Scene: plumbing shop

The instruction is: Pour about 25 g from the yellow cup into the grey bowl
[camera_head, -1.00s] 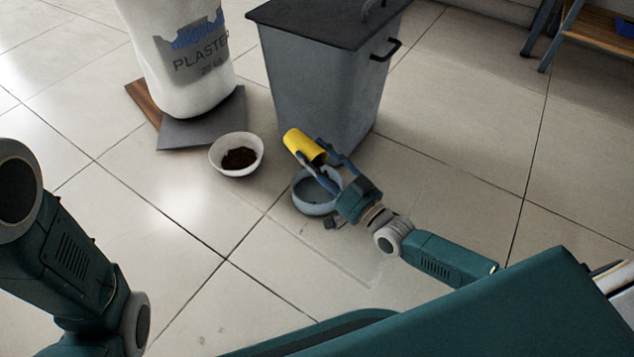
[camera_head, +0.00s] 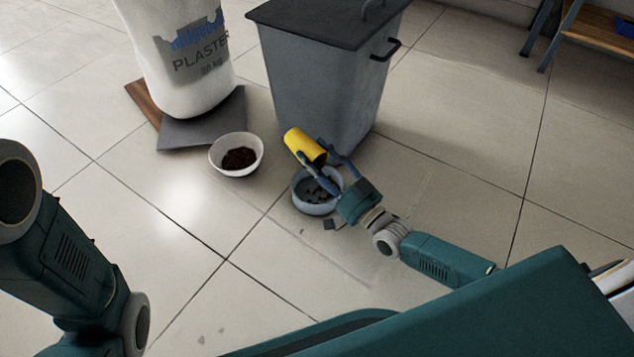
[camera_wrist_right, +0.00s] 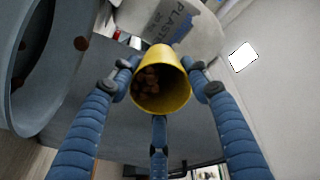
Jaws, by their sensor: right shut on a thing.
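The yellow cup (camera_head: 303,146) is tilted, with its mouth pointing down and right above the grey bowl (camera_head: 299,203) on the floor. In the right wrist view, the yellow cup (camera_wrist_right: 166,58) has brown pieces inside. There the grey bowl (camera_wrist_right: 62,88) is at the left with a few brown pieces visible in it. In the head view dark pieces lie in the bowl. My left arm shows at the left, but its gripper is out of view.
A white bowl (camera_head: 223,163) with dark contents stands left of the grey bowl. A grey bin (camera_head: 325,85) stands just behind. A plaster sack (camera_head: 183,60) rests on boards (camera_head: 205,125) at the back left.

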